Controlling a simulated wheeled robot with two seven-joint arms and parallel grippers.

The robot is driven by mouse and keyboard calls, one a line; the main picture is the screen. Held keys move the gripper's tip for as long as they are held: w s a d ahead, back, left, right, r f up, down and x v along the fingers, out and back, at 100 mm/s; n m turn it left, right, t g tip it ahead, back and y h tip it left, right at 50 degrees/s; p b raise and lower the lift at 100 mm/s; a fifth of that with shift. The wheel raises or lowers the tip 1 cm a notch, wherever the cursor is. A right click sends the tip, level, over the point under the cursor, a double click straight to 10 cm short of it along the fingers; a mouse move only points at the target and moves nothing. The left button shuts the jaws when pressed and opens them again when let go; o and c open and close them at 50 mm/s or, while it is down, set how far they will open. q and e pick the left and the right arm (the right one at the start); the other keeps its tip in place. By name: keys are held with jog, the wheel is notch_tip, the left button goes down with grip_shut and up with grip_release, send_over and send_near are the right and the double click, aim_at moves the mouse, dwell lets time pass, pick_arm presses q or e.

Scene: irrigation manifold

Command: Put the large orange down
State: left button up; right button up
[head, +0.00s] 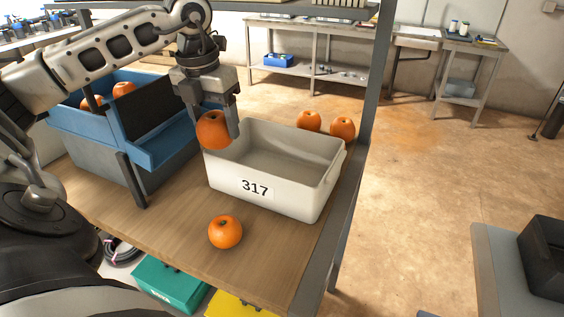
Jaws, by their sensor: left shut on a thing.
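My left gripper (222,118) comes down from the upper left and is shut on a large orange (213,131). It holds the orange at the left rear rim of a white bin (300,205) labelled 317. I cannot tell whether the orange touches the rim. The visible inside of the bin is empty. Another orange (225,232) lies on the wooden table in front of the bin. Two more oranges (309,121) (343,129) sit behind the bin's right rear corner. My right gripper does not show.
A blue tray (165,146) with oranges (123,89) stands left of the bin on a grey base. A grey post (378,75) rises at the table's right edge. The wooden tabletop (170,222) is bare around the front orange. Teal and yellow boxes sit below.

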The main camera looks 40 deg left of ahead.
pick_arm(q)
jog(key=w+d+f+p, duration=0.1)
jog(key=w+d+f, duration=0.1)
jog(key=w, duration=0.1)
jog(key=w+d+f+p, duration=0.1)
jog(key=w+f, duration=0.2)
jog(key=w+d+f+p, duration=0.1)
jog(key=w+d+f, duration=0.1)
jog(key=w+f, duration=0.1)
jog(key=shift+w+d+f, duration=0.1)
jog(key=shift+w+d, duration=0.2)
jog(key=shift+w, duration=0.1)
jog(key=shift+w+d+f, duration=0.1)
jog(key=shift+w+f, duration=0.1)
jog(key=shift+f, duration=1.65)
jog(key=o, duration=1)
jog(key=shift+f, duration=0.1)
